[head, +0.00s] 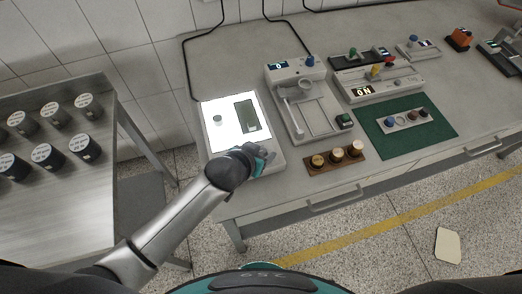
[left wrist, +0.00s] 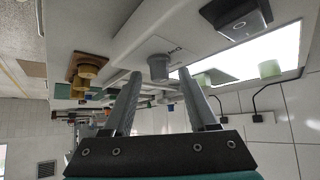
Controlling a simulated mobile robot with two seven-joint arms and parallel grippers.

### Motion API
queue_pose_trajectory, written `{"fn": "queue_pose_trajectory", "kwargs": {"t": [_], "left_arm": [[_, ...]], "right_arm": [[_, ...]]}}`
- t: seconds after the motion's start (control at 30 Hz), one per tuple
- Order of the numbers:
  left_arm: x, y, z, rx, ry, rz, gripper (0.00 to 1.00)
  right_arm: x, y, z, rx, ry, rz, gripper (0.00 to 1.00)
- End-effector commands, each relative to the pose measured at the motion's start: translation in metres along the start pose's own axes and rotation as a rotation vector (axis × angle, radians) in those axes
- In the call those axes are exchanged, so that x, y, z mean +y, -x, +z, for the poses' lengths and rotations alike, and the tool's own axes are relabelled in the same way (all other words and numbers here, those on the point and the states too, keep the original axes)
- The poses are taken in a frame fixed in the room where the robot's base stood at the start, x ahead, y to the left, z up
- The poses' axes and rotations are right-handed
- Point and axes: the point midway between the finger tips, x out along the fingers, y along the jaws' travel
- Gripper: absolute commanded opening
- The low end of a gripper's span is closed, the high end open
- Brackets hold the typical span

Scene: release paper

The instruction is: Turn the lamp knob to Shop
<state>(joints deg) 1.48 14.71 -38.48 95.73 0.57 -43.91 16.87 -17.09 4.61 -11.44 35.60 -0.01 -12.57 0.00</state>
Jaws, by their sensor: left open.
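The lamp is a light box with a glowing white top (head: 222,140) at the near left of the bench. In the left wrist view its lit panel (left wrist: 285,48) shows at the upper right. In the head view the left gripper (head: 262,161) is at the box's front right corner and hides the knob.
A small pale cylinder (head: 217,120) and a dark plate (head: 246,117) are on the lit panel. A grey instrument (head: 294,74) stands right of it. A wooden block with brown knobs (head: 336,159) lies near the bench edge. A side table (head: 70,190) holds several dark cylinders.

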Motion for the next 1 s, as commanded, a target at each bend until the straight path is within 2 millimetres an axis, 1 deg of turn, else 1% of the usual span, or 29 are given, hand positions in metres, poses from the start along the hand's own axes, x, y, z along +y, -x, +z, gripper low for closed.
{"fn": "queue_pose_trajectory", "kwargs": {"t": [0.17, 0.7, 1.0], "left_arm": [[0.0002, 0.0001, -0.0004, 0.001, 0.0, 0.0, 0.59], [0.0, 0.0003, -0.0003, 0.0, 0.0, 0.0, 0.0], [-0.0001, 0.0003, -0.0002, 0.0, 0.0, 0.0, 0.0]], "right_arm": [[0.0004, 0.0001, 0.0006, -0.001, -0.001, 0.001, 0.65], [0.0003, 0.0001, 0.0017, -0.003, -0.001, 0.0, 0.65], [-0.0001, 0.0002, 0.0023, -0.004, 0.0, 0.0, 0.65]]}}
